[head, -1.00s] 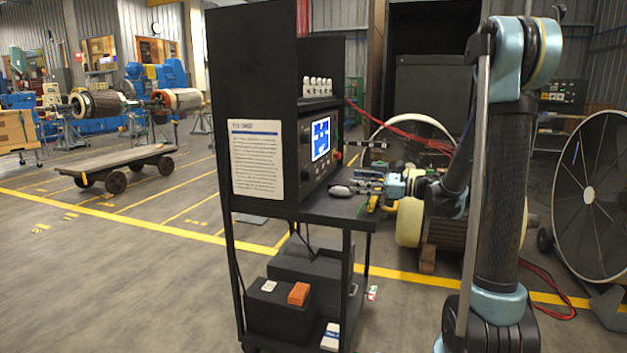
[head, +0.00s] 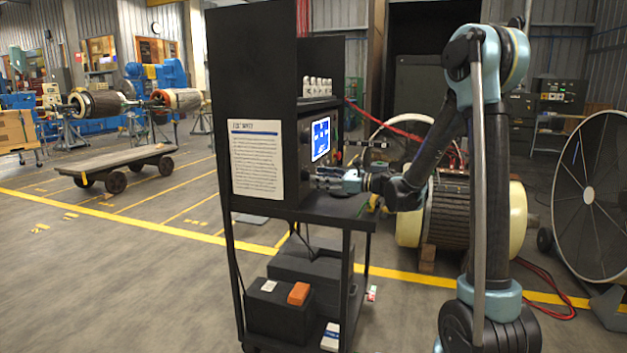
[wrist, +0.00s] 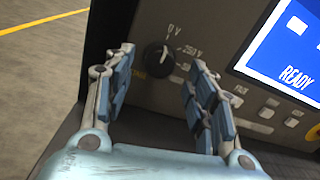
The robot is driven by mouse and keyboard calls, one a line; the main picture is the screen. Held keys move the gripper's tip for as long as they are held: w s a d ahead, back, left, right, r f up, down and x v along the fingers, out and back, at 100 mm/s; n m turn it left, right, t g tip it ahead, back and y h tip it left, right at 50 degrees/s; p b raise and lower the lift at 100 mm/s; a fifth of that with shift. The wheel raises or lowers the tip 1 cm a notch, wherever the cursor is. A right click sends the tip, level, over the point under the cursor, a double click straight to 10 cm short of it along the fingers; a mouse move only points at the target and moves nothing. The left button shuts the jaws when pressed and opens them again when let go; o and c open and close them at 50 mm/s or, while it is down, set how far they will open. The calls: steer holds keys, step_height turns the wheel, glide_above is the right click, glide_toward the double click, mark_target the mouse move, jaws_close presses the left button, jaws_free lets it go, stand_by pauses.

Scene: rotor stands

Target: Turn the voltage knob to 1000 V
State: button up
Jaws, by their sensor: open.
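The voltage knob (wrist: 158,57) is a round black dial on the dark tester panel (wrist: 150,22) in the wrist view. Its white pointer mark is near its top, by the "0 V" label. A "250 V" label is to its right; other labels are partly hidden or too small to read. My gripper (wrist: 160,74) is open, with one finger on each side of the knob and visible space between fingers and knob. In the head view my gripper (head: 318,178) is at the tester's front face, and the knob there cannot be made out clearly.
A lit blue screen (wrist: 292,50) reading "READY" is right of the knob, with small buttons (wrist: 266,113) below it. The tester stands on a black cart (head: 340,210) with a lower shelf. A rotor (head: 450,212) lies behind my arm.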

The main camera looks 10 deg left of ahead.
mark_target(306, 176)
steer(key=shift+w+a, duration=0.15)
steer(key=shift+a, duration=1.6)
steer(key=shift+c, duration=0.2)
steer(key=shift+d, duration=0.1)
steer(key=c, duration=1)
